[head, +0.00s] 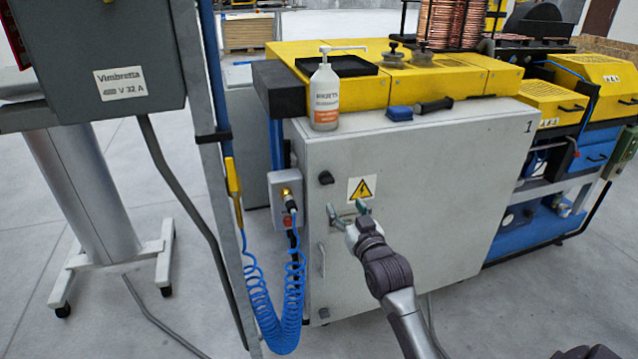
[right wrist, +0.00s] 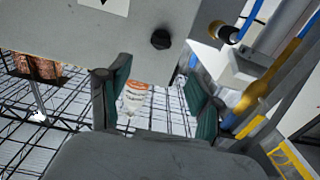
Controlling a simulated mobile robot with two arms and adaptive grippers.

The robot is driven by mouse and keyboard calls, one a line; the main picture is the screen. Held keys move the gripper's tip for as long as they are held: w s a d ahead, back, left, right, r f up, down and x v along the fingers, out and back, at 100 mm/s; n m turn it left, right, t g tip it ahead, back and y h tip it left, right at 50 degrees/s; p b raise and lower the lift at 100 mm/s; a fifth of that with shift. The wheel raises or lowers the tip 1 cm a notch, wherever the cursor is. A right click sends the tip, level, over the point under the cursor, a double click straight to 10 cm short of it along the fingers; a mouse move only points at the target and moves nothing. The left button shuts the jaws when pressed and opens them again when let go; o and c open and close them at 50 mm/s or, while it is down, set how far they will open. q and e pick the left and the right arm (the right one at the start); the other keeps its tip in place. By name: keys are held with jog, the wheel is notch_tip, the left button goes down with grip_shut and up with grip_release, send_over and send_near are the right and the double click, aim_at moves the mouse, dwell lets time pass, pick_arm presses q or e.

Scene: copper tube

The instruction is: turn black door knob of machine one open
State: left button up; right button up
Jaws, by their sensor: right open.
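Machine one is a grey cabinet (head: 430,190) marked "1", with a yellow top. Its black door knob (head: 325,178) sits near the upper left of the front face, left of a yellow warning sticker (head: 361,188). My right gripper (head: 347,209) is open, its green-padded fingers spread, just below and right of the knob in the head view. In the right wrist view the knob (right wrist: 160,39) shows beyond the fingertips of the gripper (right wrist: 157,73), apart from them, with nothing held. My left gripper is not in view.
A control box with a coiled blue hose (head: 262,300) hangs left of the cabinet. A grey post and panel (head: 100,55) stand at left. Floor is open in front.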

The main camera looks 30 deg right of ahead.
aim_at(329, 182)
jog(key=x, duration=1.2)
jog(key=shift+w, duration=0.1)
jog(key=c, duration=1.1)
